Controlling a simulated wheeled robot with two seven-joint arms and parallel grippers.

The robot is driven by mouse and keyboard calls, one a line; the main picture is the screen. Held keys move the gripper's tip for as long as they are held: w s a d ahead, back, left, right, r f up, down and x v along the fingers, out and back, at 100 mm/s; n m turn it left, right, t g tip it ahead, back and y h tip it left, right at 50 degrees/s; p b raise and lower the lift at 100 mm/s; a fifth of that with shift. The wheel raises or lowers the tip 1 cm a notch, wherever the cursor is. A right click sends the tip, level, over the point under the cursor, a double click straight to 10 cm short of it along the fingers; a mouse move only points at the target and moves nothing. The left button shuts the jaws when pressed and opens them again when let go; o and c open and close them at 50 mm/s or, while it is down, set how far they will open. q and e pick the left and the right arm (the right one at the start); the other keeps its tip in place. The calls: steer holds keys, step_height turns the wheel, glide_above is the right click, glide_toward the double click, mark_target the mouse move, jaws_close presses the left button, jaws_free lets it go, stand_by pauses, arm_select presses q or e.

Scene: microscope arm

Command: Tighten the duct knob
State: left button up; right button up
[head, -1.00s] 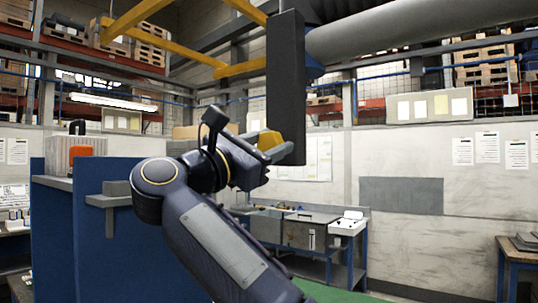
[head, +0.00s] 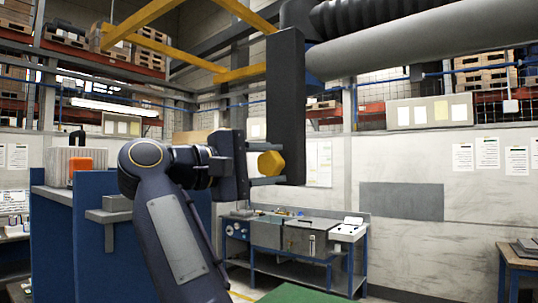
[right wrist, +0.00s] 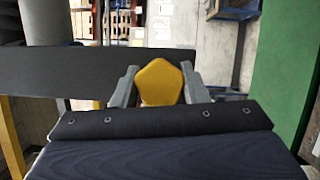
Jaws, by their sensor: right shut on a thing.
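The duct knob (head: 271,163) is a yellow, many-sided knob on the side of a dark upright bar in the head view. In the right wrist view the knob (right wrist: 160,82) sits between two grey fingers. My right gripper (head: 266,167) reaches it from the left, one finger above and one below, and is shut on it. The dark bar (head: 286,105) hangs down beside it, and shows in the wrist view (right wrist: 60,72) as a wide dark plate behind the fingers. My left gripper is not in view.
A thick grey duct (head: 420,38) runs across the upper right from the bar's top. A blue partition (head: 95,225) with a shelf stands at left. A workbench (head: 300,235) stands behind. The space right of the bar is open.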

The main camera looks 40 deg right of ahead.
steer(key=shift+m+y+p, duration=0.8)
steer(key=shift+m+p, duration=0.25)
steer(key=shift+m, duration=0.85)
steer(key=shift+f, duration=0.1)
steer(key=o, duration=1)
